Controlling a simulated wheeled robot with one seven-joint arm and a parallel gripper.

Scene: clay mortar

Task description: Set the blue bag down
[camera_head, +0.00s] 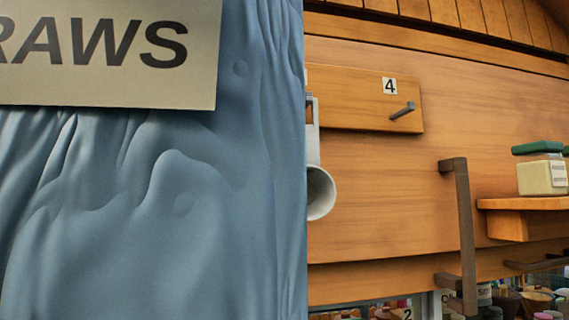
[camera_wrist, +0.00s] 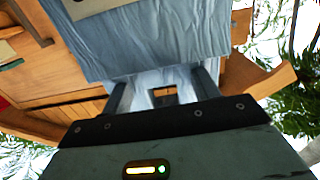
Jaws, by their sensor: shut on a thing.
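The blue bag (camera_head: 150,220) is large, wrinkled cloth and fills the left half of the head view, very close to the camera. A cream label (camera_head: 120,85) on it shows the letters "RAWS", cut off by the frame edge. In the wrist view the bag (camera_wrist: 140,40) lies beyond my gripper (camera_wrist: 163,88), whose two dark fingers are shut on its pale gathered part. The bag's underside and whatever is beneath it are hidden. My gripper does not show clearly in the head view.
A wooden wall holds a panel numbered 4 (camera_head: 350,100) with a peg, and a brown vertical handle (camera_head: 461,225). Several small containers crowd the bottom right.

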